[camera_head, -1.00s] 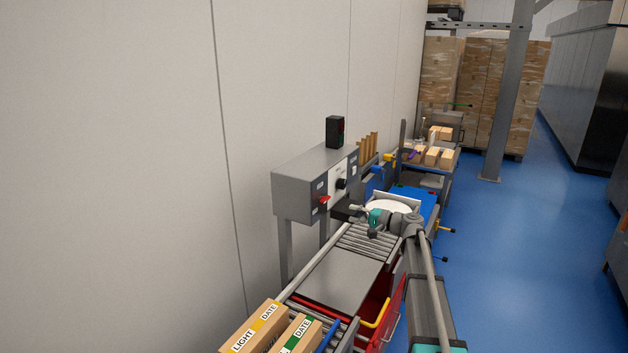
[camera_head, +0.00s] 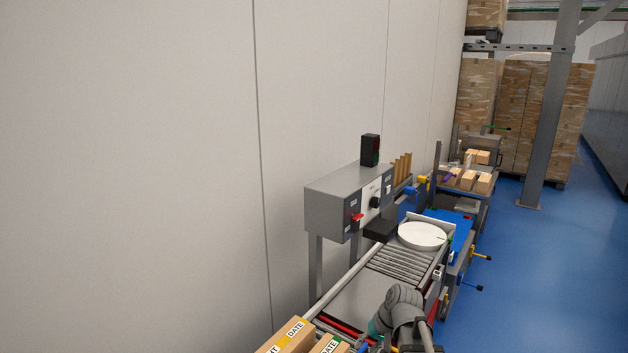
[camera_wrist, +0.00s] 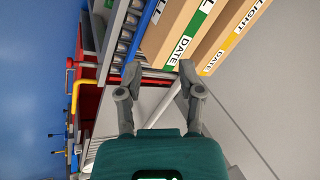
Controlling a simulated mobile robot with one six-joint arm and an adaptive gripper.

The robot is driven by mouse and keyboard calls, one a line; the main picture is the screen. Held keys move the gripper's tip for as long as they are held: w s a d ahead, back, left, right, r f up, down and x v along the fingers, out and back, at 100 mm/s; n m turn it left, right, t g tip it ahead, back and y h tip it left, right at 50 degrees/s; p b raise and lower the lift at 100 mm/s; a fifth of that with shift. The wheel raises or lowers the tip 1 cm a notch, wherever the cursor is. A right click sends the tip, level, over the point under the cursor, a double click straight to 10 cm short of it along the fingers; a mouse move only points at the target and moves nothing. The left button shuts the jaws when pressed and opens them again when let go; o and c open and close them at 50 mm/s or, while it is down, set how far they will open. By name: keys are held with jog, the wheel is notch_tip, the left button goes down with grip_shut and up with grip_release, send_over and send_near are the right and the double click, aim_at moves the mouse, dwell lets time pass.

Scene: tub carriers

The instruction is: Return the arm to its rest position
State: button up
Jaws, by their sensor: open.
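My arm shows at the bottom of the head view, folded low in front of the conveyor; its gripper end is not clear there. In the wrist view my gripper (camera_wrist: 157,88) has its two fingers spread apart with nothing between them. Beyond the fingertips are cardboard boxes: one with a green DATE label (camera_wrist: 172,30) and one with a yellow label (camera_wrist: 222,42). The same boxes, with a yellow label (camera_head: 290,338) and a green label (camera_head: 326,346), are cut off at the bottom edge of the head view.
A roller conveyor (camera_head: 398,263) runs away from me, with a round white disc (camera_head: 422,235) at its far end. A grey control box (camera_head: 335,205) with a red switch stands left of it by the wall. Blue floor (camera_head: 530,290) at the right is clear.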

jog(key=s+d+f+n+g+h, duration=0.1)
jog(key=s+d+f+h, duration=0.1)
jog(key=s, duration=0.7)
jog(key=shift+s+d+f+h+b, duration=0.25)
jog(key=shift+d+h, duration=0.25)
jog(key=shift+h, duration=0.7)
jog(key=shift+r, duration=0.1)
dwell(0.7)
